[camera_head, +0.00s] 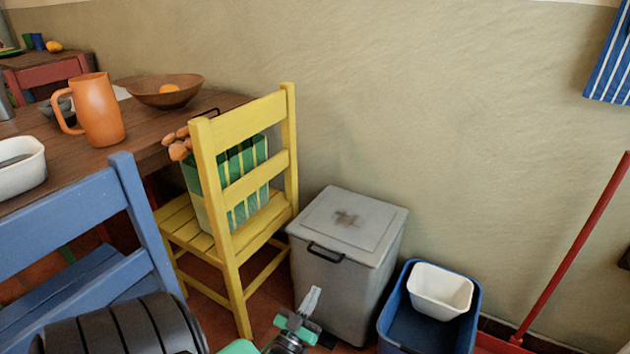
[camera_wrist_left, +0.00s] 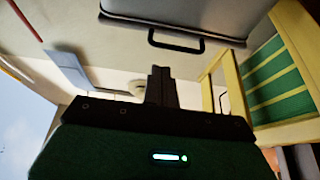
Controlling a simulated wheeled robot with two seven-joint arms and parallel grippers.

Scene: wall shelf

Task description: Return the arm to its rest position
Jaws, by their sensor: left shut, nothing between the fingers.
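My left gripper (camera_head: 311,300) shows at the bottom middle of the head view, in front of the grey lidded bin. Its fingers point up in the picture, are shut together and hold nothing. In the left wrist view the closed fingers (camera_wrist_left: 160,86) stand in the middle, with nothing between them. My right gripper is in neither view.
The grey bin (camera_head: 346,232) stands by the wall. Left of it is a yellow chair (camera_head: 241,119) bearing a green striped bag (camera_head: 247,163). Right is a blue tub (camera_head: 411,332) holding a white container (camera_head: 441,289). A blue chair (camera_head: 75,208) stands at lower left.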

